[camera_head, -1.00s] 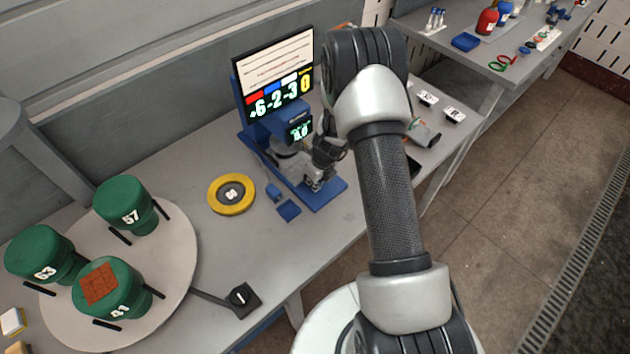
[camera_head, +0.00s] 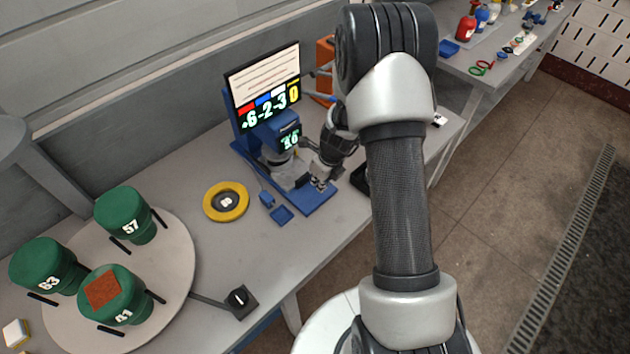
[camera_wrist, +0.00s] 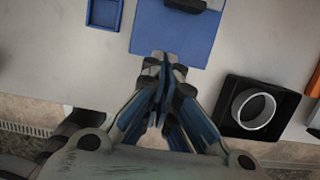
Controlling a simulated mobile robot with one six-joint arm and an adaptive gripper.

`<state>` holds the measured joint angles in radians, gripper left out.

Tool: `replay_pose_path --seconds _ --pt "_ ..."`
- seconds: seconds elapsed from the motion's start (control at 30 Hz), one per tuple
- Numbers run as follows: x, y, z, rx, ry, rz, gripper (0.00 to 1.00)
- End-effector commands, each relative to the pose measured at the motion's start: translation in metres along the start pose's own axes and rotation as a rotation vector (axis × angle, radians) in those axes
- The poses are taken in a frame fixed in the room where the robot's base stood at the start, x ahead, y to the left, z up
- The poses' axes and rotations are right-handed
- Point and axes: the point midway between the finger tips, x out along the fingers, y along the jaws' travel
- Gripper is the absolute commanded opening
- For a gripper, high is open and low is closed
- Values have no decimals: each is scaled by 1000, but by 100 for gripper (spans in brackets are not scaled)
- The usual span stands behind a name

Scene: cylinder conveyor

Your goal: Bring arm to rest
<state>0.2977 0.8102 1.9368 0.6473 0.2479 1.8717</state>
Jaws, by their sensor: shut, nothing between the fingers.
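My gripper (camera_head: 322,180) is in the head view beside the blue machine with the lit display, above the front part of its base. In the wrist view my gripper (camera_wrist: 163,62) has its fingers together, with nothing between them. The fingertips overlap the near edge of the machine's blue base plate (camera_wrist: 180,42) in that view. Whether they touch it I cannot tell. My forearm hides part of the table to the right of the machine.
A display (camera_head: 262,88) stands behind the machine. A yellow ring (camera_head: 226,202) lies to its left. Numbered green cylinders (camera_head: 122,213) stand on a round turntable (camera_head: 181,255). A black holder with a metal ring (camera_wrist: 254,108) is right of the gripper. Open floor lies at right.

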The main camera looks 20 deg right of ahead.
Motion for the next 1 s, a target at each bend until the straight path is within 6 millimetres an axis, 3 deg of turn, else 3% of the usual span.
replay_pose_path --seconds 0.3,0.43,0.6,0.73,0.87,1.0 --pt "-6 0 1 -9 -2 0 0" --pt "-25 8 11 -125 -21 0 0" --pt "-85 38 29 -526 -69 -6 0" --pt "-135 70 28 -895 -93 -23 0" --pt "-178 102 13 -1259 -100 -53 0" --pt "-215 134 -16 -1644 -86 -97 0"
